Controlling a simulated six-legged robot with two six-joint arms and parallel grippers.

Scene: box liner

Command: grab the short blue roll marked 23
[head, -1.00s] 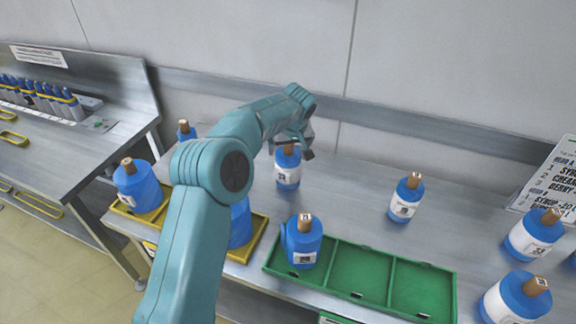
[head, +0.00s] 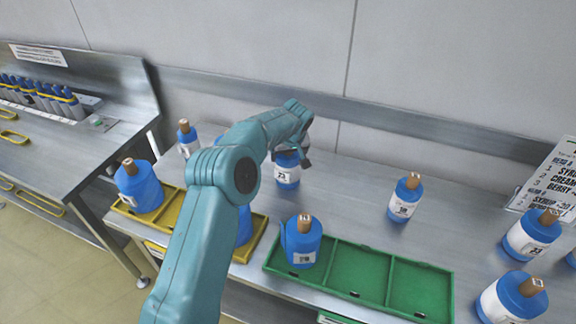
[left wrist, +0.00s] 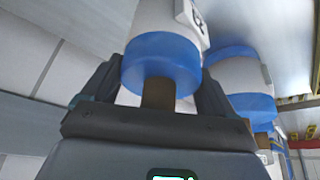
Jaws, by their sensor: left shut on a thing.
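The short blue roll marked 23 (head: 287,176) has a white label band and is upright at the back of the steel table in the head view. My left gripper (head: 290,154) is over its top and shut on it, hiding its brown core there. In the left wrist view the roll (left wrist: 164,52) is between the two dark fingers of the gripper (left wrist: 155,80), its brown core pointing toward the palm. I cannot tell whether the roll's base touches the table. My right gripper is not in view.
A green tray (head: 333,264) with one blue roll (head: 302,240) is at the front. A yellow tray (head: 172,220) holds blue rolls at the left. Another roll (head: 405,197) stands to the right, with several farther right. A sign (head: 553,180) leans at the right.

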